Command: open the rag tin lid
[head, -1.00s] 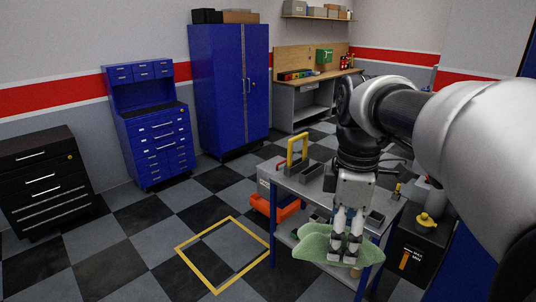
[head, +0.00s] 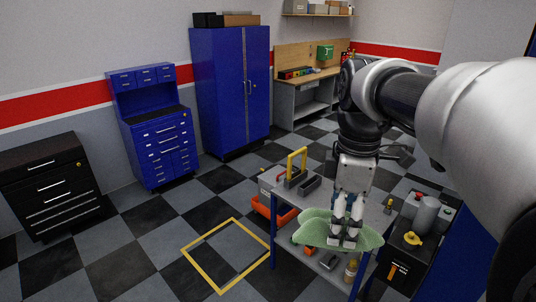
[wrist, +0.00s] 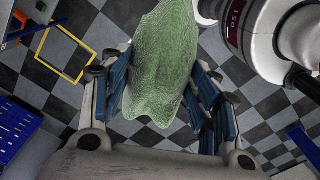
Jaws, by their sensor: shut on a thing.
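My gripper (head: 346,234) is shut on a green rag (head: 318,230), which droops to both sides of the fingers in the head view. In the wrist view the rag (wrist: 162,65) hangs between the finger pads and hides what is behind it. I cannot tell whether a lid there is open or shut.
A blue-legged cart (head: 275,232) stands below and behind the rag, with a yellow-handled carrier (head: 297,163) on top and small items on its lower shelf. A grey cylinder (head: 427,213) stands near the black box. Open floor with a yellow square outline (head: 222,291) lies left.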

